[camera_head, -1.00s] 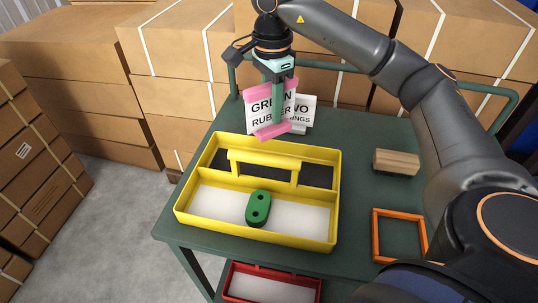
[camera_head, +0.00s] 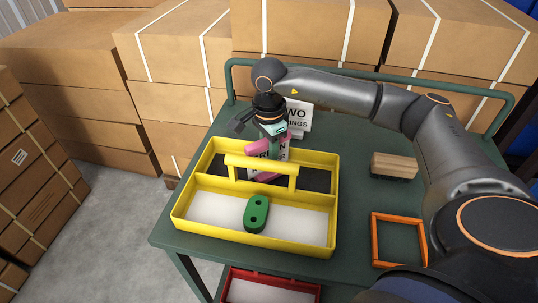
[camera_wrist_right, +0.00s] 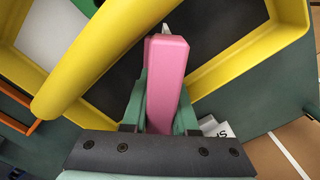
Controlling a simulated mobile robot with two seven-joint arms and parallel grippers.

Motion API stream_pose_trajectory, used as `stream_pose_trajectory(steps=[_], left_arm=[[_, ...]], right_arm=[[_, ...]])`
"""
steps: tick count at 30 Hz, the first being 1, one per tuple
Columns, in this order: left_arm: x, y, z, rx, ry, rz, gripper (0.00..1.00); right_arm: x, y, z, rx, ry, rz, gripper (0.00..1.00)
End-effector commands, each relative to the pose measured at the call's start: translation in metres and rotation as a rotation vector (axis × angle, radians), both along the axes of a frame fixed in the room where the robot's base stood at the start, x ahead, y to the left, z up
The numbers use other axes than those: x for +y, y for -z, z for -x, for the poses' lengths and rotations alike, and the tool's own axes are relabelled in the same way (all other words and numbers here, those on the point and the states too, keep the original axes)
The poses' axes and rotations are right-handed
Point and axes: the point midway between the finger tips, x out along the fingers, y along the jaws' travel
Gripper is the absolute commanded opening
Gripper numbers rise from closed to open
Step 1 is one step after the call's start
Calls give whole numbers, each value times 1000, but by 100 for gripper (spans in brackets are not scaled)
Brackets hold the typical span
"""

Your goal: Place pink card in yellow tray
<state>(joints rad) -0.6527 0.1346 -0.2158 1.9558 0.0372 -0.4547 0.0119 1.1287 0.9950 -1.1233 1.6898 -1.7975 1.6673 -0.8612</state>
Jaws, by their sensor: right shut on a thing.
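The pink card (camera_head: 258,146), a white printed card with pink bars on its edges, is held upright by my right gripper (camera_head: 272,151). It is in or just above the far, dark-floored compartment of the yellow tray (camera_head: 255,242), behind the handle. Its lower part is partly hidden by the handle. In the right wrist view, the gripper's green fingers (camera_wrist_right: 160,85) are shut on the pink bar of the card (camera_wrist_right: 167,70), with the dark tray floor beyond. I cannot tell whether the card touches the floor. My left gripper is out of view.
A green two-hole rubber piece (camera_head: 256,214) lies in the tray's near compartment. A white sign (camera_head: 299,116) stands behind the tray. A wooden block (camera_head: 394,165) and an orange frame (camera_head: 375,240) lie right on the green table. A red tray (camera_head: 270,276) sits below.

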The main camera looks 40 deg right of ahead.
Motion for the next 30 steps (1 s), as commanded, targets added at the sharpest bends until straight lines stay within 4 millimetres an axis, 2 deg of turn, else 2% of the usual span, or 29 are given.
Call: stream_pose_trajectory(steps=[5,6,14,24,26,30], left_arm=[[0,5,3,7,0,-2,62],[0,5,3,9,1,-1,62],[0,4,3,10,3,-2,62],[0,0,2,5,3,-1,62],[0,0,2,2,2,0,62],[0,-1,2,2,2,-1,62]], right_arm=[[0,4,0,0,0,-1,0],[0,3,0,0,0,0,29],[0,3,0,0,0,0,57],[0,-4,-1,-2,0,-1,57],[0,-12,-1,-4,0,-1,57],[0,-39,-2,-5,0,-1,57]])
